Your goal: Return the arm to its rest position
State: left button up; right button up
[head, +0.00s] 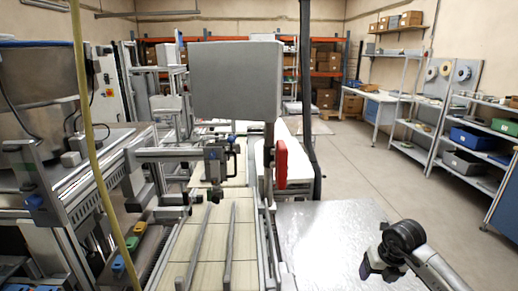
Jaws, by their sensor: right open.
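My right gripper (370,268) is at the lower right, at the end of my grey arm with a black round joint. It is over or beside the shiny metal table (325,235) and looks empty. Its fingers are small and dark here, and I cannot tell whether they touch the table. My left gripper is not in view. Tape reels (462,73) hang on a grey panel on the far right wall, well away from the gripper.
A machine with pale panels (185,245) and rails fills the left and middle. Shelves with a blue bin (472,138) line the right. The floor (355,165) between is clear.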

jog(key=w+a+r+n+t+y, duration=0.1)
jog(key=w+a+r+t+y, duration=0.4)
jog(key=r, duration=0.3)
jog(key=w+a+r+n+t+y, duration=0.1)
jog(key=w+a+r+t+y, duration=0.2)
jog(key=a+r+t+y, duration=0.45)
jog(key=s+d+r+m+t+h, duration=0.25)
jog(key=r+m+t+h, duration=0.2)
jog(key=r+m, duration=0.25)
jog(key=s+d+r+m+t+h+p, duration=0.1)
jog(key=s+r+m+t+h, duration=0.25)
jog(key=r+m+h, duration=0.35)
jog(key=s+d+r+m+t+h, duration=0.1)
jog(key=s+r+m+t+h, duration=0.2)
jog(key=r+m, duration=0.4)
jog(key=s+a+f+m+g+h+p, duration=0.1)
jog(key=s+a+f+m+g+p, duration=0.2)
jog(key=s+f+m+g+p, duration=1.1)
jog(key=s+a+f+g+y+p, duration=0.1)
jog(key=s+g+p, duration=0.7)
jog(key=s+p, duration=1.7)
jog(key=s+y, duration=0.1)
jog(key=s, duration=0.2)
jog(key=shift+a+f+n, duration=0.4)
